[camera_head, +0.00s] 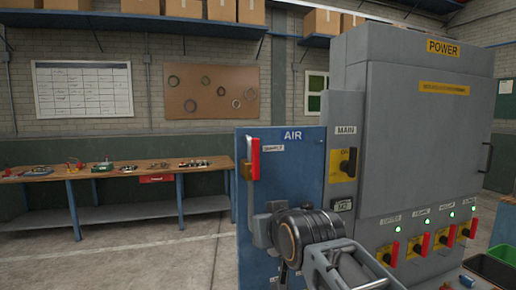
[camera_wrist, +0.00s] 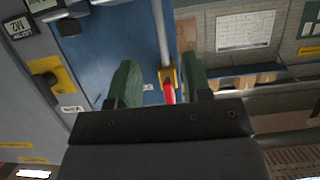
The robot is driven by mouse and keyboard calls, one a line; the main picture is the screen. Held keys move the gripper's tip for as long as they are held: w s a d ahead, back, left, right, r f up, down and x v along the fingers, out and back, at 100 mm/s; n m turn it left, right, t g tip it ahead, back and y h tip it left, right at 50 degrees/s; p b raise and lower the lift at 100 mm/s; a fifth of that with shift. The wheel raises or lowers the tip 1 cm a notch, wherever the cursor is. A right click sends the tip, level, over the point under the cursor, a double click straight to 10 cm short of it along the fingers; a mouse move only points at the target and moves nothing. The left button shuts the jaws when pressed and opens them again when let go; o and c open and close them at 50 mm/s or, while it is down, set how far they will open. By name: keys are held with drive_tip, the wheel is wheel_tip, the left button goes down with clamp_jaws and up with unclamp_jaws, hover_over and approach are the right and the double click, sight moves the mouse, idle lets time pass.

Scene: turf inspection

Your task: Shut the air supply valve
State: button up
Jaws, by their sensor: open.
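The air supply valve has a red lever (camera_head: 255,160) that stands upright along a grey pipe at the left edge of the blue AIR panel (camera_head: 300,165). Its brass body (camera_head: 246,170) sits beside the lever's lower part. In the wrist view the red lever (camera_wrist: 168,93) and brass body (camera_wrist: 168,76) show between the two dark green fingers, nearer the right one. My gripper (camera_wrist: 158,82) is open, with nothing held. In the head view my wrist hides part of the panel, and the fingers cannot be made out.
A grey POWER cabinet (camera_head: 424,140) stands right of the panel, with a yellow MAIN switch plate (camera_head: 341,166) between them. Several red-handled switches (camera_head: 422,244) line its lower front. A wooden workbench (camera_head: 115,172) stands behind left, with clear floor before it.

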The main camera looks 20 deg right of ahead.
sight(257, 151)
wheel_tip(257, 151, up, 14)
drive_tip(key=t, duration=0.4)
drive_tip(key=w+p, duration=0.1)
drive_tip(key=w, duration=0.2)
drive_tip(key=w+p, duration=0.2)
drive_tip(key=w, duration=0.2)
drive_tip(key=w+p, duration=0.1)
drive_tip(key=w, duration=0.3)
drive_tip(key=shift+w+d, duration=0.2)
drive_tip(key=shift+d, duration=0.05)
drive_tip(key=shift+w+p, duration=0.4)
drive_tip(key=shift+w, duration=0.45)
clamp_jaws()
